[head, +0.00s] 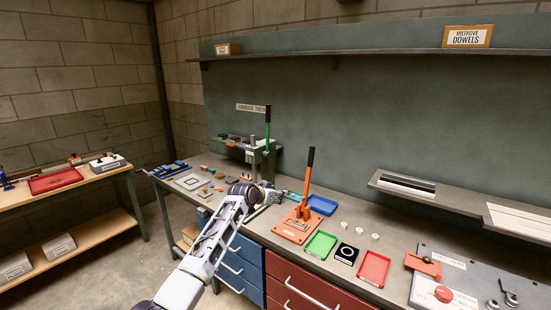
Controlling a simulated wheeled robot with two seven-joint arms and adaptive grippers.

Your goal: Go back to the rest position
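One arm of mine reaches in from the lower left, and I take it as my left arm. Its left gripper (273,195) is over the bench, left of the orange press (296,226) with the black-topped lever. The gripper is small and partly hidden behind its own wrist, so I cannot tell whether its fingers are open or shut. I see nothing clearly held in it. My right gripper is not in view.
A green tray (320,245), a red tray (374,268) and a blue tray (322,205) lie around the press. A black plate with a white ring (346,253) lies between the green and red trays. A green-handled press (266,150) stands behind my gripper. Drawers (300,292) are below.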

